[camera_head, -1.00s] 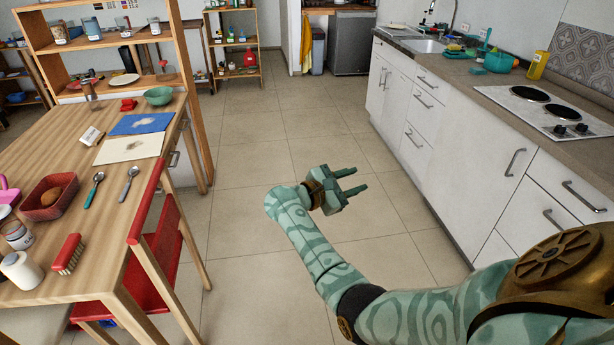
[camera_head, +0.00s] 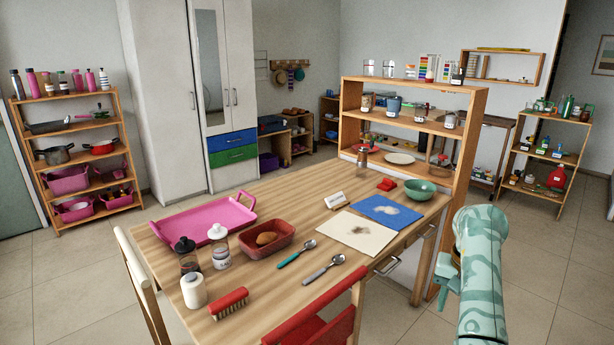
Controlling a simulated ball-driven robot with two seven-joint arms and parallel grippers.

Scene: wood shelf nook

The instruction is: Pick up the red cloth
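A small crumpled red item (camera_head: 387,184), which looks like the red cloth, lies on the wooden table (camera_head: 290,215) near its far edge. It sits between a pepper mill and a green bowl. My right gripper (camera_head: 441,285) is beyond the table's right side, at the lower right of the head view. It is well apart from the red item and nearer to me. Its fingers look spread with nothing between them, though the forearm partly hides the hand. My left gripper is not in view.
A green bowl (camera_head: 420,189), blue mat (camera_head: 386,210), cream mat (camera_head: 355,233), spoons, red brush (camera_head: 229,303), jars and pink tray (camera_head: 205,219) crowd the table. A red chair (camera_head: 320,318) stands at the near side. A wooden shelf (camera_head: 470,115) rises behind. Floor at right is clear.

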